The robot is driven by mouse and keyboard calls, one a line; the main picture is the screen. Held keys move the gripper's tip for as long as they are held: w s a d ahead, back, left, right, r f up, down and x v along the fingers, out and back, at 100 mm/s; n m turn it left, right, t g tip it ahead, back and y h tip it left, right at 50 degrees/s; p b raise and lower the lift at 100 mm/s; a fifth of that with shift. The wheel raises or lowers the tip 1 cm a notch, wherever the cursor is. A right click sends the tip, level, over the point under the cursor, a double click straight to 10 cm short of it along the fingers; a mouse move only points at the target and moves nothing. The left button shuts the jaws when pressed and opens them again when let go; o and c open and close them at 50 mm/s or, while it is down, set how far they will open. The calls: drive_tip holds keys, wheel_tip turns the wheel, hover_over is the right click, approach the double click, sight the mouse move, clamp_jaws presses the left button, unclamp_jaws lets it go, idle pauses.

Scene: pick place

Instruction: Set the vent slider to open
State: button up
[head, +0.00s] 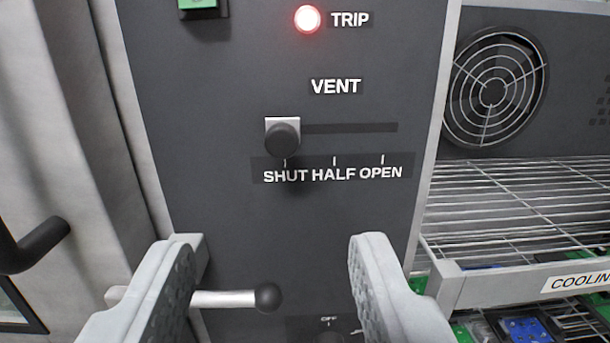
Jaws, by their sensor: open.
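The vent slider (283,137) is a dark round knob on a pale square plate. It sits at the left end of its dark horizontal slot (350,128), above the SHUT mark. HALF and OPEN marks (381,172) lie to its right, under the VENT label (336,87). My gripper (285,255) is open and empty, with its two grey fingers low in the view, below the slider and apart from it.
A lever with a black ball end (267,297) shows between my fingers. A lit red TRIP lamp (307,19) and a green block (199,5) are above. A wire rack (520,200) and a fan (494,92) stand at right. A black handle (38,245) is at left.

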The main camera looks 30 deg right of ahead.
sight(281, 141)
drive_tip(key=shift+g, duration=0.3)
drive_tip(key=x, duration=1.8)
drive_tip(key=shift+f, duration=0.3)
drive_tip(key=shift+s, duration=0.1)
drive_tip(key=shift+c, duration=0.5)
